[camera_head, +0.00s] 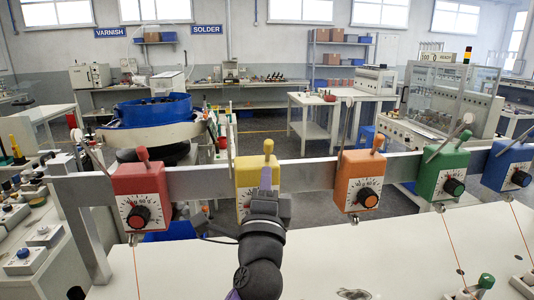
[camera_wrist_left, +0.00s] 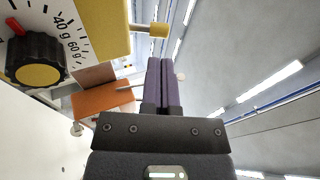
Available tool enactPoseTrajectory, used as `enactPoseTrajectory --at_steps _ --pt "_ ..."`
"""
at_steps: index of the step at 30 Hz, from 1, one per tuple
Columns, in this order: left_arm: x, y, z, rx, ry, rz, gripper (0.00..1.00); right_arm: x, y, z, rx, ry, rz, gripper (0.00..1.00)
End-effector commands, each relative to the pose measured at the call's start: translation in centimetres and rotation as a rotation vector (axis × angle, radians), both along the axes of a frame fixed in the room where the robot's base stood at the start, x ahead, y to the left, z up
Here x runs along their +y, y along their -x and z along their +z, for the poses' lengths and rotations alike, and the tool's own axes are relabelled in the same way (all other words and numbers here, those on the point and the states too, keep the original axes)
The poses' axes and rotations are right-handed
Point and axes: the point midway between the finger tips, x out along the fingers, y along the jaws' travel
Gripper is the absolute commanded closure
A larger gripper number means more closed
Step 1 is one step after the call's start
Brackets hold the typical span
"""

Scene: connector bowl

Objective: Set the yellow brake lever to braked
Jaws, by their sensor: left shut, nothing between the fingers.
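The yellow box (camera_head: 243,186) hangs on the grey rail, with a dial on its front. Its yellow lever (camera_head: 268,146) sticks up from the top. In the left wrist view the yellow box (camera_wrist_left: 100,30) fills the upper left, with a black and yellow dial knob (camera_wrist_left: 35,58), and the lever's yellow tip (camera_wrist_left: 158,30) points out to the right. My left gripper (camera_head: 265,178) is shut and empty, in front of the yellow box and just below the lever tip. Its purple fingers (camera_wrist_left: 163,72) end close to the lever; I cannot tell whether they touch. My right gripper is not in view.
A red box (camera_head: 140,190) hangs to the left on the same rail (camera_head: 310,176). Orange (camera_head: 360,180), green (camera_head: 443,172) and blue (camera_head: 508,165) boxes hang to the right, each with a lever. A white panel (camera_head: 380,255) lies below. Benches stand farther back.

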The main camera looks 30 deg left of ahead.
Motion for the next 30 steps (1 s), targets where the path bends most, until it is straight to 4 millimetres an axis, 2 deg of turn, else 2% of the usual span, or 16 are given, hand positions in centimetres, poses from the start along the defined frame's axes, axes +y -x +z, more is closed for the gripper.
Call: enactPoseTrajectory --at_steps 3,9,22,30 --pt "0.9 -1.9 1.1 -0.001 -0.001 0.002 1.00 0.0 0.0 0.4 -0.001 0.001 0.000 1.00" --pt "1.8 -3.7 1.9 0.000 0.000 0.001 1.00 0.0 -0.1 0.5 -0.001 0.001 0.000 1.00" --pt "1.9 -4.0 2.0 0.002 0.001 0.001 1.00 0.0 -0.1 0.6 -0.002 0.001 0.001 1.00" --pt "2.0 -4.1 2.6 0.044 0.034 0.001 1.00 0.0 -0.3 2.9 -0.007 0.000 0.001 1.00"
